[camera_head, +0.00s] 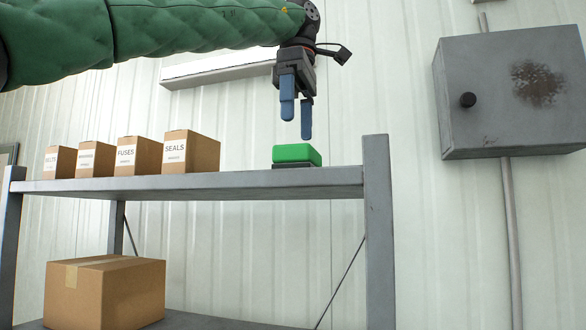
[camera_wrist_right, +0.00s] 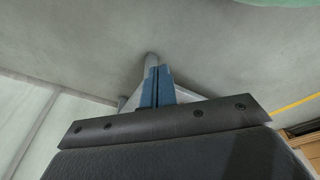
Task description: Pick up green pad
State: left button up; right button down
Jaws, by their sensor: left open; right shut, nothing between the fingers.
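The green pad (camera_head: 297,154) lies on a thin dark base (camera_head: 293,165) near the right end of the upper shelf (camera_head: 240,182) in the head view. My left gripper (camera_head: 297,119) hangs from above with its blue fingers pointing down. It is open and empty, a short gap above the pad, and its fingertips do not touch it. My right gripper does not show in the head view. In the right wrist view my right gripper (camera_wrist_right: 158,72) has its blue fingers together with nothing between them, in front of a plain grey surface.
Several cardboard boxes, among them the SEALS box (camera_head: 192,153) and the FUSES box (camera_head: 139,156), stand left of the pad. A rack post (camera_head: 377,230) rises just right of it. A larger carton (camera_head: 104,292) sits on the lower shelf. A grey wall cabinet (camera_head: 511,92) hangs at right.

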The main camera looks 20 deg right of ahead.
aim_at(299, 153)
pick_arm(q)
jog(key=shift+s+a+f, duration=0.2)
jog(key=shift+s+f, duration=0.6)
jog(key=shift+f, duration=0.05)
jog(key=shift+w+d+f+p, duration=0.2)
jog(key=shift+w+f+p, duration=0.35)
jog(key=shift+f, duration=0.2)
notch_tip(299, 153, down, 2)
jog(key=shift+s+a+f+p, duration=0.1)
jog(key=shift+f+p, duration=0.15)
jog(key=shift+p, duration=0.35)
jog(key=shift+s+f, duration=0.15)
jog(key=shift+f, duration=0.35)
jog(key=shift+w+f, duration=0.15)
jog(key=shift+w, duration=0.05)
jog(key=c, duration=0.5)
jog(key=shift+s, duration=0.1)
jog(key=shift+c, duration=0.9)
pick_arm(e)
jog(key=s+d+f, duration=0.1)
jog(key=s+f, duration=0.2)
jog(key=s, duration=0.3)
jog(key=shift+s+d+f, duration=0.25)
jog(key=shift+d+f, duration=0.05)
jog(key=shift+f, duration=0.05)
